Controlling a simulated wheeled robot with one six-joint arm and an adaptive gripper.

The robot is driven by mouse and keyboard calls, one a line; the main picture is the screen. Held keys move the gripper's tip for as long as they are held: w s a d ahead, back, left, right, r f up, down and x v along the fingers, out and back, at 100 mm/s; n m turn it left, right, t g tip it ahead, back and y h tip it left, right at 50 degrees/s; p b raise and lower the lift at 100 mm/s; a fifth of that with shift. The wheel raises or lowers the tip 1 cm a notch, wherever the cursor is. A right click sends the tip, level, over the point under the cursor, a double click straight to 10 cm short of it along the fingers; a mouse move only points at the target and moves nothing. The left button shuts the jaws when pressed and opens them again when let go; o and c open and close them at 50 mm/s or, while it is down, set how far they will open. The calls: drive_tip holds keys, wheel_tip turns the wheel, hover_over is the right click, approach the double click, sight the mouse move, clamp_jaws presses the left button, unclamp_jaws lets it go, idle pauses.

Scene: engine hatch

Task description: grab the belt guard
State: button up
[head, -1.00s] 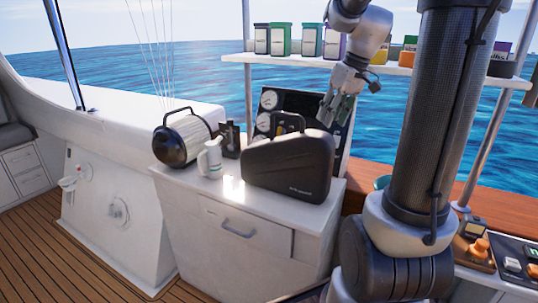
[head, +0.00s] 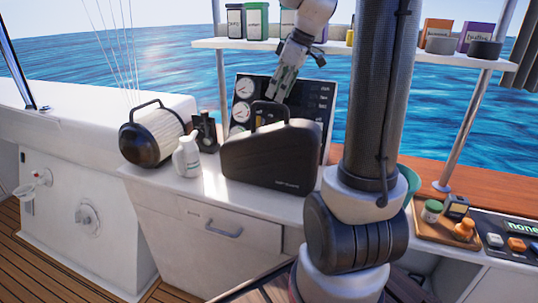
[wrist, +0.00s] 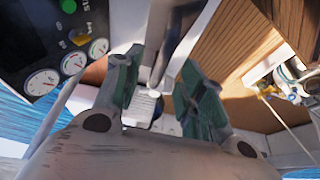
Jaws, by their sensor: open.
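The belt guard looks like a dark, case-shaped housing (head: 270,155) with a loop handle on top and small pale lettering. It stands upright on the white counter in the head view. My gripper (head: 283,88) points down just above and behind its handle, jaws apart. In the wrist view my gripper (wrist: 160,95) shows two green-padded fingers spread. A grey upright shape (wrist: 172,45) shows beyond and between them; I cannot tell for sure whether it is the belt guard. Nothing is held. Whether a finger touches the handle is unclear.
A striped filter drum (head: 150,135), a white bottle (head: 187,157) and a small dark object (head: 205,130) stand left of the guard. A gauge panel (head: 318,100) rises close behind. A shelf (head: 400,52) with containers runs above. The white counter (head: 190,195) is bare in front.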

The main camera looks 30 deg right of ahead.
sight(272, 104)
drive_tip(key=x, duration=0.5)
drive_tip(key=shift+w+a+f, duration=0.1)
drive_tip(key=shift+a+f, duration=0.15)
drive_tip(key=shift+c, duration=0.5)
clamp_jaws()
